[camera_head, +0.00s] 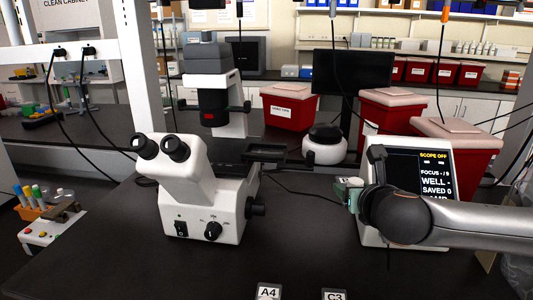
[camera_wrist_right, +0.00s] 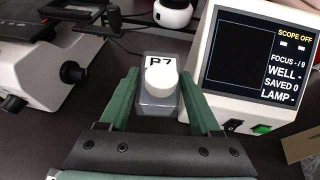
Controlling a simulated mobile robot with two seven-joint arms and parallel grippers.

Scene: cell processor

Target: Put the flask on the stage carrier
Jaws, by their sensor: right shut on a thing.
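The flask (camera_wrist_right: 158,98) has a round white cap and a grey, see-through body. It sits between the green fingers of my right gripper (camera_wrist_right: 160,98) in the wrist view. In the head view my right gripper (camera_head: 346,193) is in front of the screen's left edge and mostly hides the flask. I cannot tell whether the flask touches the bench. The microscope (camera_head: 205,190) stands left of the gripper. Its black stage with the carrier (camera_head: 250,152) is empty as far as I can see, and its edge shows at the wrist view's top left (camera_wrist_right: 75,10). My left gripper is out of view.
A screen unit (camera_head: 425,170) reading "SCOPE OFF" stands close to the right gripper. Cards A4 (camera_head: 269,291) and C3 (camera_head: 334,294) are at the front. The bench between microscope and gripper is clear except for a cable.

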